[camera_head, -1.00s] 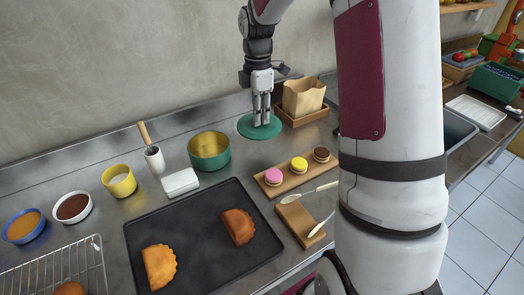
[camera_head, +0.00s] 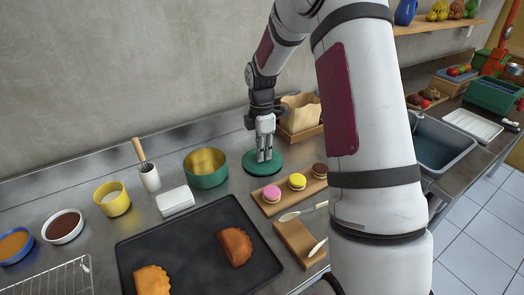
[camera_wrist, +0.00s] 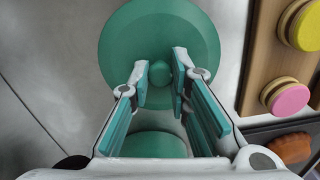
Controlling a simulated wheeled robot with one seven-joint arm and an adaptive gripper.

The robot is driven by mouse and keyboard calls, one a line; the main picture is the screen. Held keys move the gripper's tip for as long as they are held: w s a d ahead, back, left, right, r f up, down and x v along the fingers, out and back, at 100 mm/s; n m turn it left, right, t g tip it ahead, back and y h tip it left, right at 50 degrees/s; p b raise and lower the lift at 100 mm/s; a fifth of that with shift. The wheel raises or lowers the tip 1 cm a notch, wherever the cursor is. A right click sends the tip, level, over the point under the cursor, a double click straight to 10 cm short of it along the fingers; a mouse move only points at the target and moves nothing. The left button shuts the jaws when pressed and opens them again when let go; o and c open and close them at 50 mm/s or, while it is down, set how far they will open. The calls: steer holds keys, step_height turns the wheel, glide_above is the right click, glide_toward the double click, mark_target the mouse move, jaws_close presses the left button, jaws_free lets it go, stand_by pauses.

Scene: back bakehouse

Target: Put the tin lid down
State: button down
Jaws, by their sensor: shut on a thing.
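The tin lid (camera_head: 262,164) is a round green disc with a small knob, beside the open green tin (camera_head: 206,168) on the steel counter. My gripper (camera_head: 264,156) points down over the lid's middle. In the wrist view the lid (camera_wrist: 195,35) fills the top middle, and its round knob sits between the fingertips of my gripper (camera_wrist: 160,74). The fingers are shut on the knob. The lid looks flat and level at counter height; whether it touches the counter I cannot tell.
A board with macarons (camera_head: 279,202) lies just right of the lid. A paper bag in a wooden tray (camera_head: 284,132) stands behind it. A black baking tray (camera_head: 193,242) with pastries lies in front. A white block-like dish (camera_head: 175,201) and a yellow cup (camera_head: 112,198) stand left of the tin.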

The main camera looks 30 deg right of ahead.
steer(key=shift+f, duration=0.2)
steer(key=c, duration=1.5)
jaws_free()
steer(key=s+a+r+m, duration=0.1)
steer(key=s+a+r, duration=0.1)
steer(key=r, duration=0.7)
steer(key=s+a+r+m, duration=0.1)
steer(key=s+a+r, duration=0.1)
steer(key=r, duration=0.7)
steer(key=s+a+r+m+t, duration=0.25)
steer(key=s+a+m, duration=0.2)
steer(key=s, duration=0.45)
steer(key=s+a+r+m+t, duration=0.1)
steer(key=s+a+r+m, duration=0.3)
steer(key=s, duration=0.4)
steer(key=s+a+f+m, duration=0.1)
steer(key=s+m, duration=0.1)
steer(key=s, duration=0.1)
steer(key=s+a+f+m, duration=0.1)
steer(key=s, duration=0.2)
steer(key=s+a+f+m+t, duration=0.1)
steer(key=s+m, duration=0.1)
steer(key=s, duration=0.1)
steer(key=shift+s+f+m, duration=0.15)
steer(key=shift+m, duration=0.2)
